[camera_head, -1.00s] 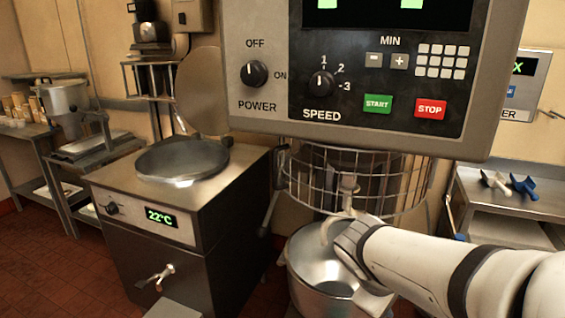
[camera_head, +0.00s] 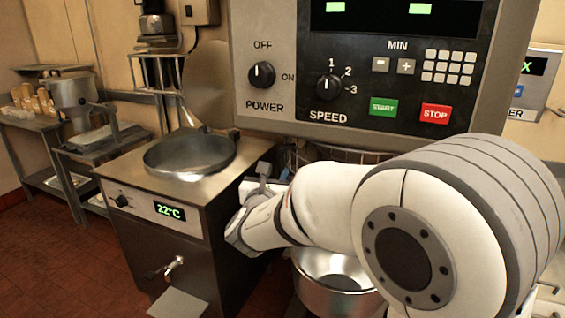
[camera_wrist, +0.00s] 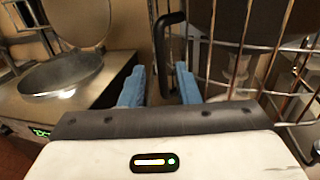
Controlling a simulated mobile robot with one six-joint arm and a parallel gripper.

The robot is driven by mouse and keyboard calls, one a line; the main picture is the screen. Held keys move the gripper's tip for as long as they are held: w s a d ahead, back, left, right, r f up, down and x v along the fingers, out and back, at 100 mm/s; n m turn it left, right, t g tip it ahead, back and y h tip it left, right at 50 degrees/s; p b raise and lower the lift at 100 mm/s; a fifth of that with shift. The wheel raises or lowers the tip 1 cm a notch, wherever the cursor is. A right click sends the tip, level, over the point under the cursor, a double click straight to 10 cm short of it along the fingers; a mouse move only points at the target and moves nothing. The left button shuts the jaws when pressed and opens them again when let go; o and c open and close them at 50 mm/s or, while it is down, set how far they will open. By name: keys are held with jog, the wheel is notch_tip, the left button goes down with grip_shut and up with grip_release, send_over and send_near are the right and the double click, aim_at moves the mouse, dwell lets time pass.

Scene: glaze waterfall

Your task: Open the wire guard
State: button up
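The wire guard (camera_wrist: 235,55) is a curved cage of metal wires, filling the right of the wrist view. In the head view only a strip of it (camera_head: 345,154) shows under the control panel; my arm hides the rest. A black bar handle (camera_wrist: 158,50) stands upright at the guard's left side. My gripper (camera_wrist: 160,88) is open, with its two blue fingertips apart. The handle's lower end appears between the fingertips, with gaps on both sides; I cannot tell how deep it is between them. In the head view my gripper (camera_head: 262,180) is left of the guard.
The mixer's control panel (camera_head: 370,70) hangs above my arm. A steel bowl (camera_head: 325,275) is below it. A kettle unit (camera_head: 150,240) with a round pan (camera_head: 190,153) and raised lid stands close on the left. Open floor (camera_head: 50,270) lies at the lower left.

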aim_at(281, 165)
jog(key=w, duration=0.2)
jog(key=w+p, duration=0.1)
jog(key=w, duration=0.1)
jog(key=w+d, duration=0.1)
jog(key=w, duration=0.1)
jog(key=shift+w, duration=0.2)
grip_shut()
